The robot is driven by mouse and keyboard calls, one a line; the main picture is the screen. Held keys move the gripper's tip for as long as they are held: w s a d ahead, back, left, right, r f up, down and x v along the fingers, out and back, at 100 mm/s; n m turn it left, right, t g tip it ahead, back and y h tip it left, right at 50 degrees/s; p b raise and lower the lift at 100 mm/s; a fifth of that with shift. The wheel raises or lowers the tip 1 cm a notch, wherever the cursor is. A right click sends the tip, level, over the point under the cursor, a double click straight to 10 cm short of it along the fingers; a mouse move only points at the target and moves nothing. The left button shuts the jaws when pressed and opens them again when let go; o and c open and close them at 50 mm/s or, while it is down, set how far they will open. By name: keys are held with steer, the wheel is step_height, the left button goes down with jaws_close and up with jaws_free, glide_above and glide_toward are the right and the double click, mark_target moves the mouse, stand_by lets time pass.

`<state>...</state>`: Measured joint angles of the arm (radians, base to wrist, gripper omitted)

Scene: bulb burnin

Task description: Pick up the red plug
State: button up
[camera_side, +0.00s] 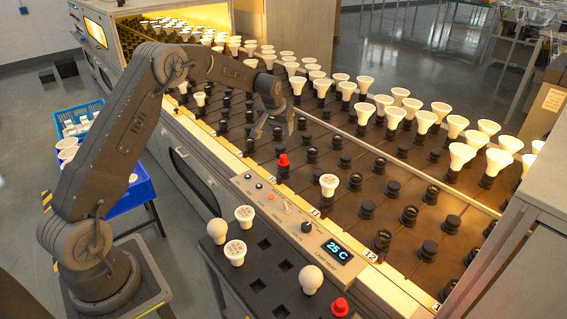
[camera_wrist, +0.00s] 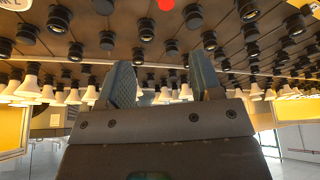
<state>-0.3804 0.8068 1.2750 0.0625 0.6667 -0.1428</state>
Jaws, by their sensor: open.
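One red plug (camera_side: 283,160) stands upright in a socket of the dark rack, near its front edge. A second red plug (camera_side: 340,306) sits on the dark tray at the bottom of the side view. My gripper (camera_side: 272,130) is open and empty above the rack, a little behind and left of the plug in the rack. Its two spread fingers (camera_wrist: 158,60) show in the wrist view, apart from the red pieces.
Several white bulbs (camera_side: 424,121) stand in the rack's back rows, and one bulb (camera_side: 329,185) stands right of the rack plug. Black sockets surround the plug. A control panel (camera_side: 303,224) lies in front. The tray (camera_side: 262,284) holds several bulbs. A blue crate (camera_side: 130,190) stands left.

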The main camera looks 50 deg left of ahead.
step_height(320, 180, down, 2)
steer(key=a, duration=0.1)
glide_above(284, 156)
steer(key=s+d, duration=0.1)
steer(key=s, duration=0.1)
step_height(284, 156, down, 7)
steer(key=shift+w+f, duration=0.15)
steer(key=shift+f, duration=0.05)
steer(key=shift+s+x, duration=0.1)
steer(key=shift+x, duration=1.3)
steer(key=shift+s+x, duration=0.15)
steer(key=shift+x, duration=1.25)
steer(key=shift+c, duration=0.2)
steer(key=c, duration=0.9)
steer(key=shift+c, duration=0.3)
steer(key=shift+r, duration=0.1)
